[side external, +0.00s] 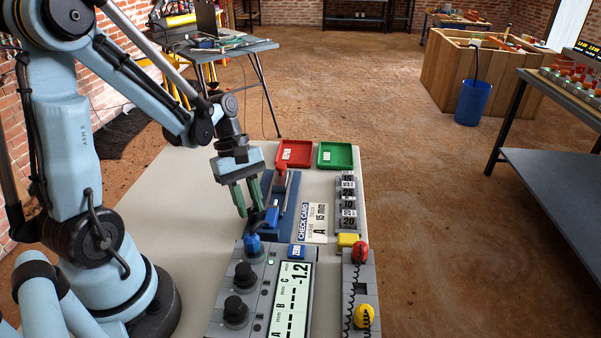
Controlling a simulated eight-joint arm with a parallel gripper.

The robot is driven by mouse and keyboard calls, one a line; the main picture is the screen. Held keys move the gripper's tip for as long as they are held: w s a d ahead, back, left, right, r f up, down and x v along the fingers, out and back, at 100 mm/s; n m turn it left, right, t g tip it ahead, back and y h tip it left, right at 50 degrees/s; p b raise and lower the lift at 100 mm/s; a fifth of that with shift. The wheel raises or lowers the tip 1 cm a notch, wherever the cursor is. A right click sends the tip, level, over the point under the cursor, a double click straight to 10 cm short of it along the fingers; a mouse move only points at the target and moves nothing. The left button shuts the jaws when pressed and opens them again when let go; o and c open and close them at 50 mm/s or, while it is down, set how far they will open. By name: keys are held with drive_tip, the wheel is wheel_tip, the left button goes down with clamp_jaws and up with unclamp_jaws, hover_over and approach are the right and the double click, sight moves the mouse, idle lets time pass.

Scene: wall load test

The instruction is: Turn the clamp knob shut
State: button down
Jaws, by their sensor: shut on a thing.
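My gripper (249,210) reaches down over the near left side of a blue clamp fixture (285,222). Its two green fingers are shut on a small dark part at the fixture's edge, which looks like the clamp knob (257,223); the fingers hide much of it. A blue block (272,216) sits on the fixture just right of the fingertips. A red-tipped lever (281,167) and a metal rod stand at the fixture's far end. How far the knob is turned cannot be told.
A grey panel (262,287) in front carries a blue knob (253,244), black knobs and a display showing -1.2. A check card (314,222) reads A, 15 mm. Red (294,153) and green (336,155) trays lie behind. Marked weights (348,200) line the right.

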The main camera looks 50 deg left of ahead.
drive_tip(key=m, duration=0.2)
drive_tip(key=m+g, duration=0.1)
drive_tip(key=m, duration=0.1)
drive_tip(key=shift+w+g, duration=0.2)
drive_tip(key=shift+g, duration=0.1)
drive_tip(key=m, duration=0.2)
drive_tip(key=m+g+y, duration=0.1)
drive_tip(key=m, duration=0.1)
drive_tip(key=shift+w+d+m+y, duration=0.15)
drive_tip(key=shift+m+y, duration=0.15)
drive_tip(key=shift+m, duration=0.1)
drive_tip(key=m, duration=0.2)
drive_tip(key=m+g+y, duration=0.1)
drive_tip(key=m, duration=0.1)
drive_tip(key=shift+w+d+y, duration=0.1)
drive_tip(key=shift+d+y, duration=0.05)
drive_tip(key=shift+y, duration=0.15)
drive_tip(key=shift+d+m+y, duration=0.15)
drive_tip(key=shift+m+y, duration=0.55)
drive_tip(key=shift+m, duration=1.3)
drive_tip(key=c, duration=1.2)
unclamp_jaws()
drive_tip(key=shift+o, duration=0.2)
drive_tip(key=v, duration=1.2)
drive_tip(key=shift+w, duration=0.3)
